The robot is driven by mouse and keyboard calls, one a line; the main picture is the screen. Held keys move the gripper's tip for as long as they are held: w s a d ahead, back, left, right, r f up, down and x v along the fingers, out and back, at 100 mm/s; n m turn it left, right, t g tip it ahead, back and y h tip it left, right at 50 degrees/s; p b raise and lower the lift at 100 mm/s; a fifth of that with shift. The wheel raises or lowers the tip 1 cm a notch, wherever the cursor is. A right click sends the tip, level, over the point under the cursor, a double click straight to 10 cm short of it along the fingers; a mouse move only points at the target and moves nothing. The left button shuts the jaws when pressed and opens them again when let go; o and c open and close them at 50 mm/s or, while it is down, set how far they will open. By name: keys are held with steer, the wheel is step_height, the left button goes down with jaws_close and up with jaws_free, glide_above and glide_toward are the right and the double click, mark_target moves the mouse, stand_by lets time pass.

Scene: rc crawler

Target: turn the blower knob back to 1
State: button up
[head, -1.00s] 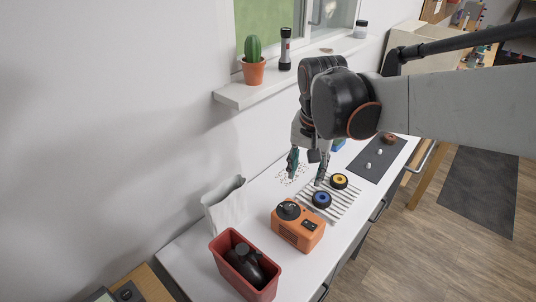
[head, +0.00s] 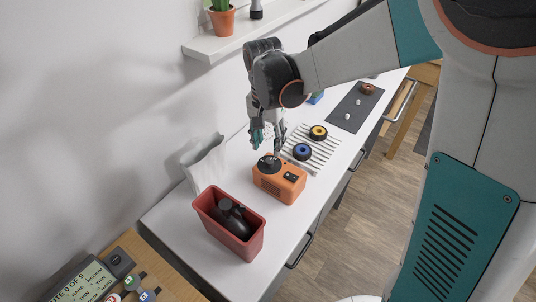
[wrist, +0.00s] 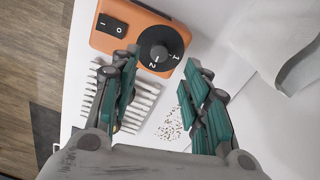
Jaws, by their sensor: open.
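The orange blower box (head: 280,182) stands on the white bench. Its round black knob (head: 268,164) is on top at the left, beside a black rocker switch (head: 291,176). In the wrist view the knob (wrist: 158,48) sits on a black dial with white marks, a 1 and a 2 among them. I cannot tell for sure which mark the knob points to. My gripper (head: 267,142) is open and empty, pointing down just above and behind the knob. In the wrist view the knob lies ahead, between and beyond the fingertips (wrist: 158,68).
A red bin (head: 228,228) with a black object stands left of the blower. A pale paper bag (head: 206,165) stands near the wall.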

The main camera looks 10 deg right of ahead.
mark_target(269, 160)
step_height(269, 160, down, 7)
steer(key=shift+d+r+b, duration=0.1)
steer(key=shift+d+b, duration=0.05)
steer(key=shift+b, duration=0.7)
jaws_close()
